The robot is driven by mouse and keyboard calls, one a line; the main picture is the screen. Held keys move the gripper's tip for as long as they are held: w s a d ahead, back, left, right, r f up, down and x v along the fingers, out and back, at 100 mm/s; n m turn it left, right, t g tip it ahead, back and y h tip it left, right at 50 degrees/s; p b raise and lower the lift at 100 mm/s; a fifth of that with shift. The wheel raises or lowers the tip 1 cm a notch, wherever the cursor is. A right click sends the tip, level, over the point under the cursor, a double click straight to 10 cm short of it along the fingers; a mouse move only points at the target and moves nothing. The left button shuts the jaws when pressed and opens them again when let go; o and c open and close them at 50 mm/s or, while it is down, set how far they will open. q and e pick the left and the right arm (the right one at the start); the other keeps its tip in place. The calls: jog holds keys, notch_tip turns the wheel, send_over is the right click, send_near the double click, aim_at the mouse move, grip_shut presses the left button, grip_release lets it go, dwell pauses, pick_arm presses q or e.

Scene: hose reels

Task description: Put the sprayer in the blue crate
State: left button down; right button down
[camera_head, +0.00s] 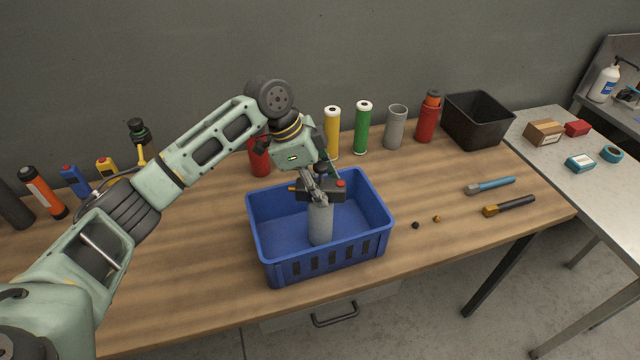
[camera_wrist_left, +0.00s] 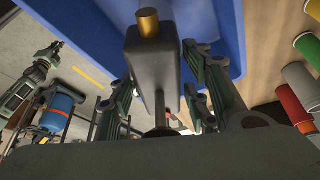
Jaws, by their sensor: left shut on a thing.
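The sprayer (camera_head: 320,224) has a grey cylindrical body and a dark head with a red button and a brass nozzle. It is upright, over or inside the opening of the blue crate (camera_head: 325,268). I cannot tell whether its base touches the crate floor. My left gripper (camera_head: 317,184) is shut on the dark sprayer head from above. In the left wrist view, the head (camera_wrist_left: 152,75) lies between the fingers, with blue crate wall (camera_wrist_left: 75,20) behind. A small green-and-black arm at the left there appears to be my right; its gripper (camera_wrist_left: 52,52) is too small to read.
Behind the crate stand a red cylinder (camera_head: 259,158), yellow (camera_head: 332,132) and green (camera_head: 362,130) tubes, a grey tube (camera_head: 395,128) and a black bin (camera_head: 478,122). Two tools (camera_head: 492,186) lie at right.

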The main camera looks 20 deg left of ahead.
pick_arm(q)
jog(key=c, duration=0.9)
grip_release()
jog(key=shift+s, duration=0.1)
jog(key=shift+c, duration=0.2)
pick_arm(e)
jog(key=shift+s+a, duration=0.2)
jog(key=shift+s, duration=0.2)
pick_arm(q)
jog(key=shift+r, duration=0.1)
jog(key=shift+a+r, duration=0.1)
jog(key=shift+r, duration=0.2)
jog(key=b+v, duration=0.2)
jog(key=v, duration=0.9)
jog(key=shift+r+b, duration=0.15)
jog(key=shift+b, duration=0.25)
pick_arm(e)
jog(key=f, duration=0.2)
jog(key=shift+w+d+f, duration=0.15)
jog(key=shift+w+f, duration=0.05)
jog(key=shift+f, duration=0.2)
pick_arm(q)
jog(key=shift+s, duration=0.1)
